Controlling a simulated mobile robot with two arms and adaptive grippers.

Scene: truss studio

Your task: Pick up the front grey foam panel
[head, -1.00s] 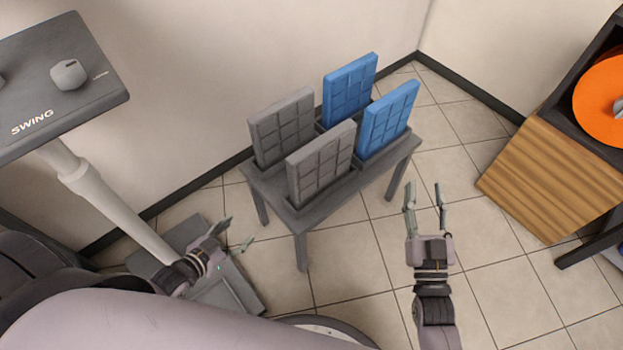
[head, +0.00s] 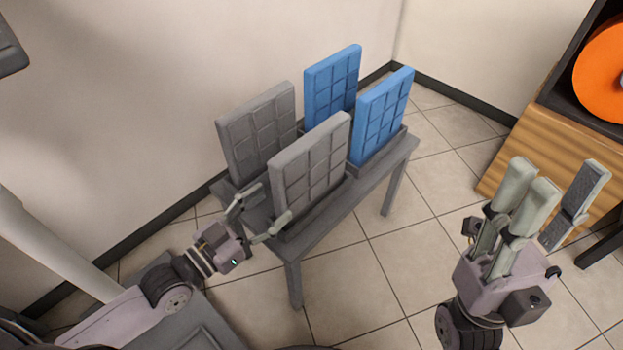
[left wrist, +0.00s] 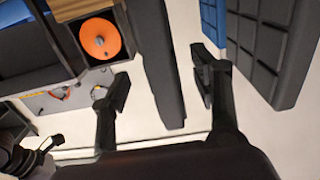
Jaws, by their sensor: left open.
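The front grey foam panel (head: 312,172) stands upright in a slot of the grey rack table, nearer to me than the other grey panel (head: 258,130). My left gripper (head: 265,206) is open at the left edge of the front panel, low down, one finger on either side. In the left wrist view a dark panel (left wrist: 160,55) shows edge-on between the open fingers, with space on both sides. Another dark panel (left wrist: 265,45) is right of the fingers there. My right gripper (head: 560,195) is open and empty, right of the table.
Two blue panels (head: 380,115) (head: 331,85) stand in the rack's far right part. The grey table (head: 345,212) is close to the wall. A wooden cabinet (head: 530,150) with an orange disc (head: 603,90) is at right. The tiled floor (head: 400,260) between is clear.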

